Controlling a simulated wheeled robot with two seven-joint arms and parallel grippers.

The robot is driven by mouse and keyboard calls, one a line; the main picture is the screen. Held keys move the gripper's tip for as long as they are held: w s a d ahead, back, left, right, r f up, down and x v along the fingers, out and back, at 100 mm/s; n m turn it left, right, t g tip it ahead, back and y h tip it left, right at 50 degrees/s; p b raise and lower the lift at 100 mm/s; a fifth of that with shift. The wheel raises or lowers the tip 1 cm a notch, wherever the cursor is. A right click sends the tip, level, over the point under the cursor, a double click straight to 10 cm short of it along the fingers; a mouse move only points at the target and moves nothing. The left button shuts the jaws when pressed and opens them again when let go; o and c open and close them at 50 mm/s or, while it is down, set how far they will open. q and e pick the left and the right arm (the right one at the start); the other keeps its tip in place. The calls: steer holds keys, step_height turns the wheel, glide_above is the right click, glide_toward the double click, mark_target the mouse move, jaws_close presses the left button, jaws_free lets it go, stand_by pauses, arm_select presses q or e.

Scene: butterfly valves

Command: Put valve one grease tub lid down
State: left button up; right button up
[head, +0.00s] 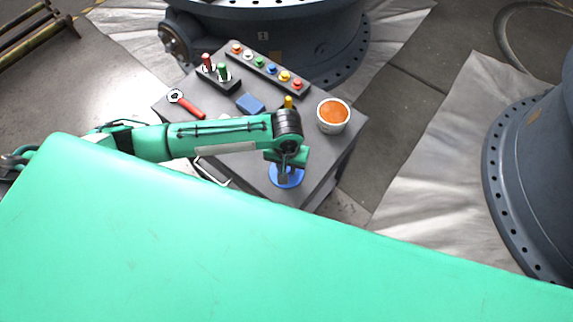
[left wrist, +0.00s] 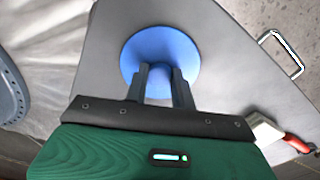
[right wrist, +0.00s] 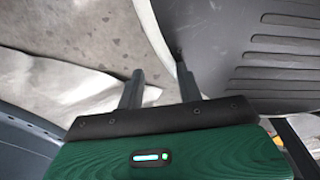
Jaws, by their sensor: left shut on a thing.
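The blue grease tub lid (head: 287,181) is a round disc with a raised grip in the middle. My left gripper (head: 287,165) is shut on that grip from above. In the left wrist view the lid (left wrist: 160,40) lies below the fingertips (left wrist: 161,72), flat against the grey cart top behind it. I cannot tell whether it touches the top. The grease tub (head: 333,117), white and open with orange grease inside, stands at the cart's right corner, apart from the lid. My right gripper (right wrist: 160,75) is open and empty, away from the cart.
Large valve flanges stand behind and right (head: 500,185).

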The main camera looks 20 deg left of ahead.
mark_target(287, 169)
arm_select(q)
steer(key=o, duration=1)
steer(key=shift+f, duration=0.1)
steer(key=shift+c, duration=0.2)
arm_select(e)
steer(key=shift+d, duration=0.5)
steer(key=shift+a, duration=0.1)
arm_select(q)
steer(key=shift+r, duration=0.25)
step_height(287, 169, up, 12)
arm_select(e)
steer(key=shift+s+d, duration=0.3)
steer(key=shift+s, duration=0.05)
arm_select(q)
steer(key=shift+f, duration=0.1)
arm_select(e)
steer(key=shift+a, duration=0.1)
